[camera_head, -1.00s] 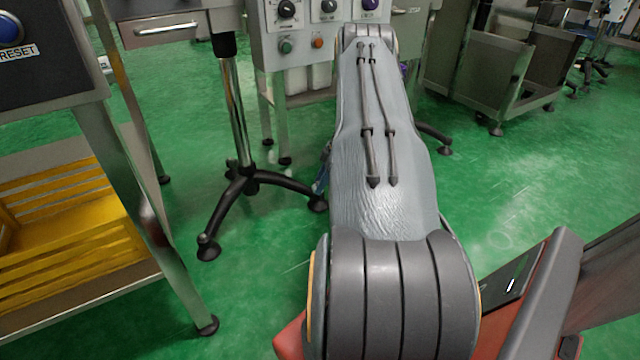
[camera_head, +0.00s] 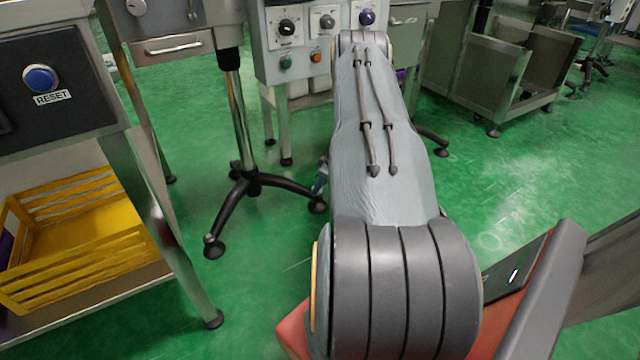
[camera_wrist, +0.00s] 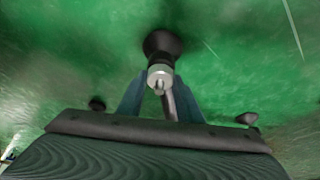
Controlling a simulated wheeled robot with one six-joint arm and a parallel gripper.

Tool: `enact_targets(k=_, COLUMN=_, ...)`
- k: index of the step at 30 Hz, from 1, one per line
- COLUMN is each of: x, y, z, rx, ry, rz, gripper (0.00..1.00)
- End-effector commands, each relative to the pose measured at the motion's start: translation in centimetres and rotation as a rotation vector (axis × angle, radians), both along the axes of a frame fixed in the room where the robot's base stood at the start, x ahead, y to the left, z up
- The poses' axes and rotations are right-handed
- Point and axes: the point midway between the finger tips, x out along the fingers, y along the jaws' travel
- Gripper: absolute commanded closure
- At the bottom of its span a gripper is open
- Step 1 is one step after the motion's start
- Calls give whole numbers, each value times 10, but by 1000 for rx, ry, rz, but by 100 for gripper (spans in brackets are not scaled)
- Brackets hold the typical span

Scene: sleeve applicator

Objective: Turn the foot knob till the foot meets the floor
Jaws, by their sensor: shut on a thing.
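In the wrist view a pale metal foot knob (camera_wrist: 160,77) sits at the fingertips of my gripper (camera_wrist: 160,88), whose bluish fingers close on it from both sides. A black round foot (camera_wrist: 162,43) shows just beyond the knob, over the green floor. I cannot tell whether this foot touches the floor. In the head view only a small bluish part of my gripper (camera_head: 322,180) shows at the left edge of my arm. The arm hides the rest and the knob.
A black-legged stand (camera_head: 250,183) is left of my arm. A bench with a blue RESET button (camera_head: 41,78) and a yellow crate (camera_head: 85,240) stands at the left. A control panel (camera_head: 292,62) is behind. Green floor is open at the right, before a metal cart (camera_head: 470,100).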

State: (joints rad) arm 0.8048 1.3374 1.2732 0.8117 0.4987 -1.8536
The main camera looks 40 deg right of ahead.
Motion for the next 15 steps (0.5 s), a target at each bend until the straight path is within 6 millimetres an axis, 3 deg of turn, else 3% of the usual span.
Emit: enact_targets(k=15, x=0, y=0, z=0, rx=1, ry=0, rz=-34, gripper=90)
